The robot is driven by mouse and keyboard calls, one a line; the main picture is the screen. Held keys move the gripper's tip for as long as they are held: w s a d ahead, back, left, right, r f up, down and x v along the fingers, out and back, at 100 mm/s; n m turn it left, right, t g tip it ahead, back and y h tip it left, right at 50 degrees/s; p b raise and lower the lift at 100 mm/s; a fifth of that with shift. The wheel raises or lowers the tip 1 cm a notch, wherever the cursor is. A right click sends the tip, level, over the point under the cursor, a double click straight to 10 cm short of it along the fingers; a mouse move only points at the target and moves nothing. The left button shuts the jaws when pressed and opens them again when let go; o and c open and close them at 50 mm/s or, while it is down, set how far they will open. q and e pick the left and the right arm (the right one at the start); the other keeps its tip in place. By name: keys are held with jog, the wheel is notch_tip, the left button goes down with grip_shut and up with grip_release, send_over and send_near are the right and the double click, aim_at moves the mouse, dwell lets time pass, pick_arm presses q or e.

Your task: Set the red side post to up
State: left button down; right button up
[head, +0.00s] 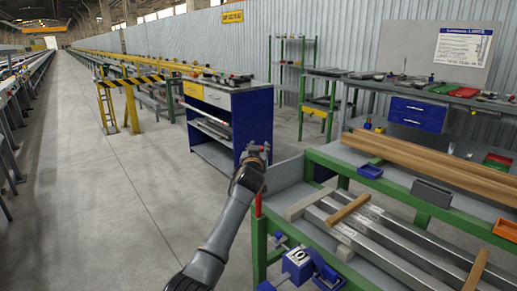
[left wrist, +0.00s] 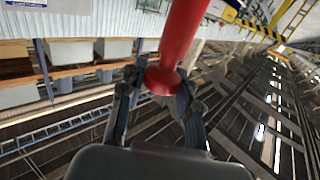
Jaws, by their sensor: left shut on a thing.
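The red side post (left wrist: 178,45) shows large in the left wrist view, running from the top edge down to a rounded red end between my fingers. My left gripper (left wrist: 160,92) is shut on it, one finger on each side. In the head view my left gripper (head: 257,150) is at the near left corner of the green runout table (head: 259,245). A short red piece (head: 258,206) shows upright at that corner, just below the gripper; my gripper and wrist hide how it joins the post. My right gripper is not in view.
Metal bars (head: 395,245) and wooden strips lie on the table, with a blue vise (head: 298,264) at its near edge. A blue cabinet (head: 250,120) stands close behind my gripper. Long wooden beams (head: 430,160) lie at the right. The floor to the left is clear.

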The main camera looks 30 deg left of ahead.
pick_arm(q)
jog(key=c, duration=0.9)
grip_release()
jog(key=v, duration=1.2)
